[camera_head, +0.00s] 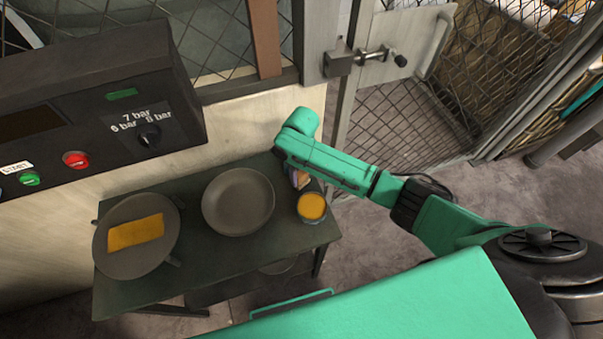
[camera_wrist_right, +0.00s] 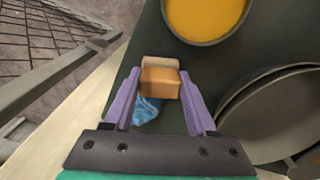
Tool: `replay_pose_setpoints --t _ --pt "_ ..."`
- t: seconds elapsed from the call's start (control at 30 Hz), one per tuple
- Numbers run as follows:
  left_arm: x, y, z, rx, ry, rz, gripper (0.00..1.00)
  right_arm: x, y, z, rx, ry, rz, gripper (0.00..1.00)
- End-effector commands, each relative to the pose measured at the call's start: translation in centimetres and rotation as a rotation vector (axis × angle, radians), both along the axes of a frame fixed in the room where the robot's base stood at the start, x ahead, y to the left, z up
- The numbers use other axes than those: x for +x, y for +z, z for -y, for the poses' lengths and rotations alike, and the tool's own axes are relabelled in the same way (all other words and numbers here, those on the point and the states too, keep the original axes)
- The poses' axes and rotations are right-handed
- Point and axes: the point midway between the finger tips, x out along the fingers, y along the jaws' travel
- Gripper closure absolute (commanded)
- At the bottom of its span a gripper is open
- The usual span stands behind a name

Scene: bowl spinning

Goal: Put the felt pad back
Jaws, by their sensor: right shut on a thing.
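A tan-brown block with a paler far face, seemingly the felt pad (camera_wrist_right: 160,82), is between the purple fingers of my right gripper (camera_wrist_right: 160,88) in the wrist view. The gripper is shut on it. A blue, streaked piece (camera_wrist_right: 147,110) shows just below the block; I cannot tell if they are joined. A flat orange-yellow rectangle (camera_head: 136,232) lies on a round grey plate (camera_head: 108,262) at left. My left gripper is not in view.
The dark table (camera_head: 215,270) also holds a grey bowl (camera_head: 238,202) and a cup with orange contents (camera_head: 312,207). A control box (camera_head: 95,110) with a dial and buttons is behind at left. A mesh gate (camera_head: 395,120) stands behind at right. The table's front strip is clear.

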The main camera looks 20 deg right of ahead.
Motion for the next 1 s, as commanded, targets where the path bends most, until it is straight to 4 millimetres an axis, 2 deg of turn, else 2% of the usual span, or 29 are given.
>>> replay_pose_setpoints --t 0.07,0.1,0.17,0.47,0.57,0.67,0.9,1.0 --pt "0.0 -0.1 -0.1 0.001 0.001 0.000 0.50 0.0 -0.3 0.0 0.000 -0.001 0.000 0.88" --pt "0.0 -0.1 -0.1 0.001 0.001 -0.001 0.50 0.0 -0.3 0.0 0.000 -0.001 0.000 0.35" --pt "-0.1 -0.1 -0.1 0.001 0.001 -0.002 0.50 0.0 -0.2 0.0 0.000 -0.001 0.000 0.13" --pt "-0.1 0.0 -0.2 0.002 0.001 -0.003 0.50 0.0 -0.1 0.0 0.000 -0.001 0.000 0.13" --pt "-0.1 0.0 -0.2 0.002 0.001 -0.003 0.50 0.1 0.6 0.0 0.000 -0.001 0.001 0.13" --pt "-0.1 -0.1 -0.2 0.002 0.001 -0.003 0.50 0.1 2.5 0.0 0.002 -0.001 0.004 0.13" --pt "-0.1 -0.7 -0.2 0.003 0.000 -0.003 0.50 0.1 9.0 -0.1 0.002 0.000 0.004 0.13" --pt "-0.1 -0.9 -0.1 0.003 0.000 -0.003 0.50 0.1 10.9 -0.1 0.001 -0.001 0.002 0.13"
